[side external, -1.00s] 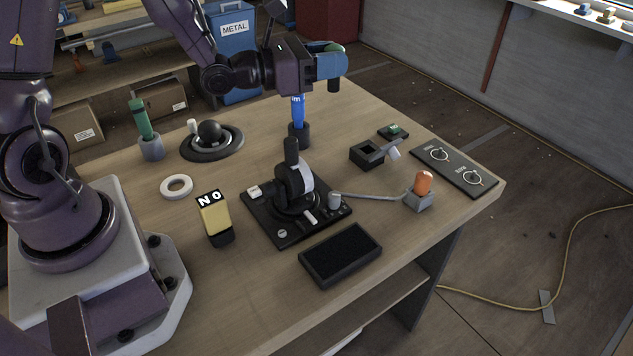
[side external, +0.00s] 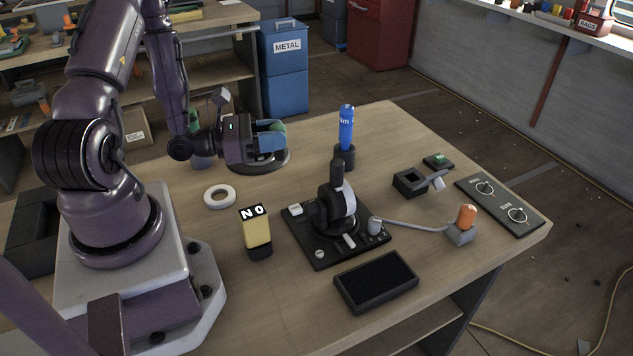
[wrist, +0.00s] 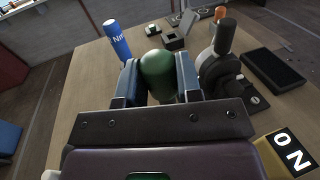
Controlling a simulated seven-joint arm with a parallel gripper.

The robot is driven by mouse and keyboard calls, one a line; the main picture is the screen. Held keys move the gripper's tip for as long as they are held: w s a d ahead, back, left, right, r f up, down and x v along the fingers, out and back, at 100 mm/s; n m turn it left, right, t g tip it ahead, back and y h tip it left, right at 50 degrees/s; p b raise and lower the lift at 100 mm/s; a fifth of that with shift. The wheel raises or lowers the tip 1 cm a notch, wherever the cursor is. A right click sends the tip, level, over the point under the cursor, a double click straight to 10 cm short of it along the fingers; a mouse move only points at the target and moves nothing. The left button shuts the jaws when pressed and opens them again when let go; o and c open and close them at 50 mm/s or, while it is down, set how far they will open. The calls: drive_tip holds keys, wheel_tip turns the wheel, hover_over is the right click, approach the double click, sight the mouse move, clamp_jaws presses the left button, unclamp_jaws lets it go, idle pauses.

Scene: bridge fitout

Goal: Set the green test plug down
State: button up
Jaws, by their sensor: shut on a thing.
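The green test plug (wrist: 158,74) is a rounded green piece between the blue fingers of my gripper (wrist: 159,85) in the wrist view. My gripper is shut on the plug and appears to be above the table. The plug's lower part is hidden. A round black base (side external: 275,163) shows partly behind and under my gripper.
Nearby are a joystick panel (side external: 325,250), a yellow block (side external: 257,230), a white ring (side external: 219,188) and a black tray (side external: 375,282). An orange-topped piece (side external: 466,215) stands further right.

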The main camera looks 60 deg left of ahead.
drive_tip(key=w+a+f+h, duration=0.1)
drive_tip(key=w+f, duration=0.1)
drive_tip(key=w, duration=0.1)
drive_tip(key=w+a+f+m+h, duration=0.1)
drive_tip(key=w+f, duration=0.2)
drive_tip(key=w+a+f+m+g+h, duration=0.1)
drive_tip(key=w+f, duration=0.2)
drive_tip(key=shift+w, duration=0.1)
drive_tip(key=shift+w+f, duration=0.2)
drive_tip(key=shift+f, duration=0.15)
drive_tip(key=shift+a+f, duration=0.1)
drive_tip(key=shift+f, duration=1.45)
drive_tip(key=o, duration=0.9)
drive_tip(key=shift+f, duration=0.1)
drive_tip(key=shift+o, duration=0.2)
